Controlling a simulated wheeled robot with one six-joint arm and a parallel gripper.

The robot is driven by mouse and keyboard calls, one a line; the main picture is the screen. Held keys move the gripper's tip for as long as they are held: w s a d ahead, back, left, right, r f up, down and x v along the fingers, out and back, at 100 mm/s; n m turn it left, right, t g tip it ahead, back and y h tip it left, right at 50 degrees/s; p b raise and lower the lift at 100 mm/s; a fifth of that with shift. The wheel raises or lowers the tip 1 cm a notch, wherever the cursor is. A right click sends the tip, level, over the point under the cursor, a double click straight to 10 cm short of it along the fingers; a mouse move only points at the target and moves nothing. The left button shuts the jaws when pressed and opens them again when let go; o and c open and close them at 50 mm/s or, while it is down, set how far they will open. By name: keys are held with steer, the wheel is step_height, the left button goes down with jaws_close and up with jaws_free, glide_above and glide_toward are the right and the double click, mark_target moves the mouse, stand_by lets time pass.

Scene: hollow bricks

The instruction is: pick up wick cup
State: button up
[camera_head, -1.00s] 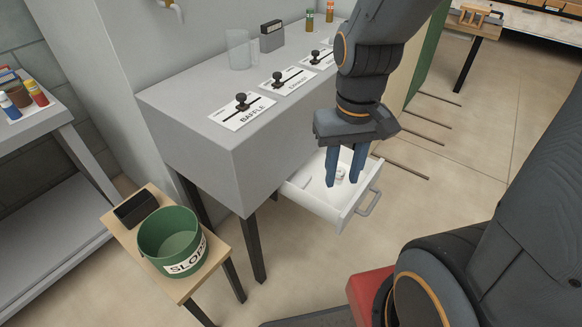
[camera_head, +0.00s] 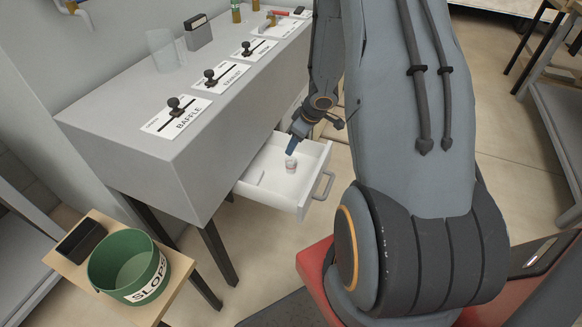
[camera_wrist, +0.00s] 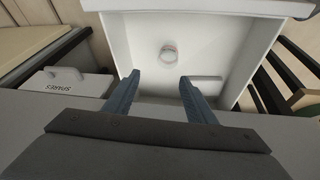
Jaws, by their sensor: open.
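The wick cup seems to be the small white cup (camera_head: 290,163) in the open white drawer (camera_head: 277,197). In the wrist view the cup (camera_wrist: 169,54) stands on the drawer floor, with a faint reddish mark on it. My gripper (camera_head: 291,149) is at the drawer, just behind the cup in the head view, with its blue fingers tilted down. In the wrist view my gripper (camera_wrist: 160,77) is open and empty. The cup lies ahead of the fingertips, roughly in line with the gap, and neither finger touches it.
The drawer has a grey handle (camera_head: 324,185) and, in the wrist view, a low light bar (camera_wrist: 206,79) on its floor. The grey bench (camera_head: 130,125) with black sliders overhangs the drawer. A green SLOPS bucket (camera_head: 128,265) stands on a small wooden stand at left.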

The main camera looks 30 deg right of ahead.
steer(key=y, duration=0.1)
glide_toward(291, 163)
steer(key=a, duration=0.1)
steer(key=f, duration=0.1)
steer(key=f+n, duration=0.1)
steer(key=f, duration=0.1)
steer(key=shift+a+y, duration=0.3)
steer(key=shift+a, duration=0.1)
steer(key=shift+x, duration=2.5)
steer(key=shift+w+d, duration=0.15)
steer(key=c, duration=1.1)
